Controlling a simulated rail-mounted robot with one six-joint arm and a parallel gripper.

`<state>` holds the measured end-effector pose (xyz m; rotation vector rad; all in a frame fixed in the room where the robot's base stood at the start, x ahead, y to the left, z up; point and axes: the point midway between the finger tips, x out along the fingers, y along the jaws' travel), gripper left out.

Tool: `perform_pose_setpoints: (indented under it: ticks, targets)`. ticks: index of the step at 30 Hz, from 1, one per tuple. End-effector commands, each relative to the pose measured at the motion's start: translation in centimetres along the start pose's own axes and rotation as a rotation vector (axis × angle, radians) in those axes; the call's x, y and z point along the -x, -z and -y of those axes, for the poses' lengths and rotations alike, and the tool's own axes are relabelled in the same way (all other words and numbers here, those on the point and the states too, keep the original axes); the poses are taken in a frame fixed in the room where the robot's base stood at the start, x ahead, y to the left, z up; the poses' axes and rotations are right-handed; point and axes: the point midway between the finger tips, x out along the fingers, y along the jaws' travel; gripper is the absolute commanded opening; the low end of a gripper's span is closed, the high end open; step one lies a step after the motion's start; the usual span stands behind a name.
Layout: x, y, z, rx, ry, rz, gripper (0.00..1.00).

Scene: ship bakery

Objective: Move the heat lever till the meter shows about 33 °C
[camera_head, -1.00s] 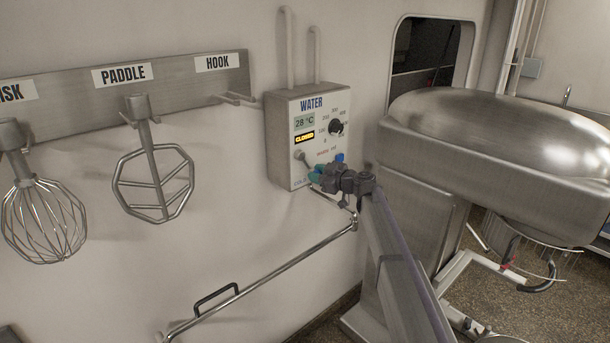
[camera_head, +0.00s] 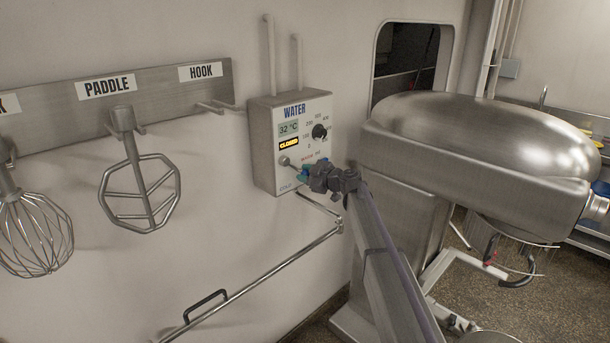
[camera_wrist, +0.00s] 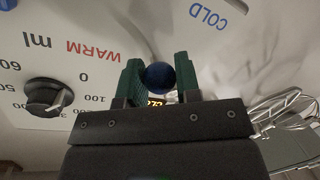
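The water panel (camera_head: 263,150) is a wall-mounted box, and its temperature display (camera_head: 289,129) reads 32 °C. The heat lever (camera_head: 285,161) sticks out low on its front, its outer end hidden by my gripper (camera_head: 306,172). In the wrist view the lever's dark blue ball knob (camera_wrist: 159,77) sits between the green fingers of my gripper (camera_wrist: 158,82), which appear to touch it on both sides. The COLD marking (camera_wrist: 209,16) and the WARM marking (camera_wrist: 92,51) show upside down there.
A black dial (camera_head: 320,131) and a yellow CLOSED sign (camera_head: 289,145) are on the panel. A large steel mixer (camera_head: 480,150) stands to the right. A rail (camera_head: 262,273) runs below. A paddle (camera_head: 140,190) and a whisk (camera_head: 32,230) hang at left.

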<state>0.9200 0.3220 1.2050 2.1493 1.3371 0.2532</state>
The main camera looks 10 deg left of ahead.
Motion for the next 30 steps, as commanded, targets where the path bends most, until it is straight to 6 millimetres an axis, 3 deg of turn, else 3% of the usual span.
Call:
perform_pose_setpoints:
  ticks: [8, 16, 20, 27, 30]
  targets:
    - [0.0, 0.0, 0.0, 0.000, 0.000, 0.000, 0.56]
    - [0.5, 0.1, 0.0, -0.001, -0.001, 0.000, 0.56]
    - [2.8, 0.2, 0.1, -0.001, -0.001, 0.001, 0.56]
    - [8.8, 0.2, 0.1, 0.000, -0.001, 0.000, 0.56]
    - [10.2, 0.1, 0.0, 0.000, -0.001, 0.000, 0.56]
